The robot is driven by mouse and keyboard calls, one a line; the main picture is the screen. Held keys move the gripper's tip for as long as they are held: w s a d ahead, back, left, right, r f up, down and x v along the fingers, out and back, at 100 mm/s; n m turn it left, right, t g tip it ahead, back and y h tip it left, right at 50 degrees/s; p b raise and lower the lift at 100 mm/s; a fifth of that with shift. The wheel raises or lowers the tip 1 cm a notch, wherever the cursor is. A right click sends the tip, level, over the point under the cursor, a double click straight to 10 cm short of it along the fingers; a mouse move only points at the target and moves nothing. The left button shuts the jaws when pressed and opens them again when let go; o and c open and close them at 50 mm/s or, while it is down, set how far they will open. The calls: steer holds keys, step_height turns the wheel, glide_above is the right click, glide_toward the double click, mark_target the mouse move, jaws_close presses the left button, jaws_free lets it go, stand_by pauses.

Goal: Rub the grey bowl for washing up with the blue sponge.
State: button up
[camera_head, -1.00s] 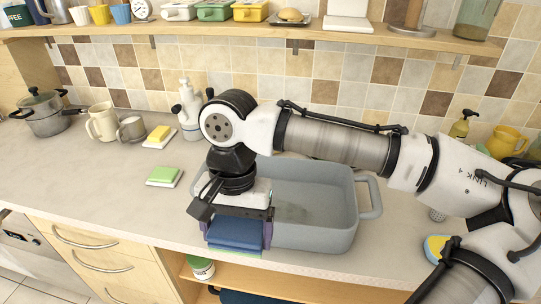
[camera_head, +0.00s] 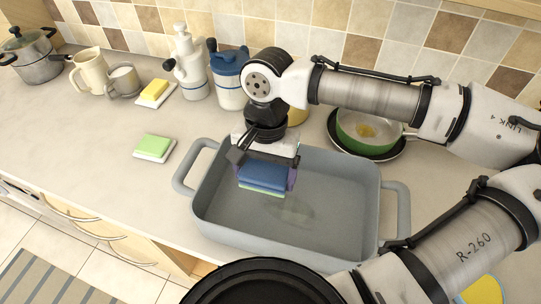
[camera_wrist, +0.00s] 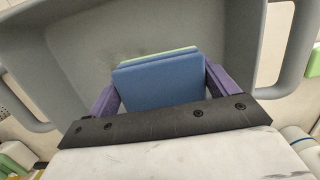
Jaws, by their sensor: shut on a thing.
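The grey bowl (camera_head: 330,222) is a deep rectangular basin with a handle at each end, standing on the counter. Its floor shows a faint darker smear. My gripper (camera_head: 266,181) is shut on the blue sponge (camera_head: 264,175), which has a light green layer on its underside. The sponge is over the left inner part of the bowl; I cannot tell if it touches the floor. In the wrist view, the purple fingers clasp the sponge (camera_wrist: 158,82) at both sides, with the bowl (camera_wrist: 220,35) around it.
A green and white sponge (camera_head: 154,148) lies left of the bowl. A yellow block on a white dish (camera_head: 155,94), a white pump bottle (camera_head: 188,65) and a blue-lidded container (camera_head: 229,80) stand behind. A green pan (camera_head: 368,130) stands behind the bowl at right. The counter's left front is clear.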

mark_target(280, 211)
steer(key=shift+s, duration=0.1)
steer(key=shift+a, duration=0.1)
steer(key=shift+f, duration=0.25)
steer(key=shift+f+b, duration=2.6)
steer(key=shift+f, duration=1.1)
steer(key=shift+f+b, duration=0.35)
steer(key=shift+f, duration=0.25)
steer(key=shift+s+d+r+p, duration=0.1)
steer(key=shift+s+d+p, duration=0.2)
steer(key=shift+d, duration=0.5)
steer(key=shift+s+d+r+p, duration=0.1)
steer(key=shift+s+d+p, duration=0.2)
steer(key=shift+d, duration=0.45)
steer(key=shift+d+f, duration=0.1)
steer(key=shift+d, duration=0.05)
steer(key=shift+d, duration=0.1)
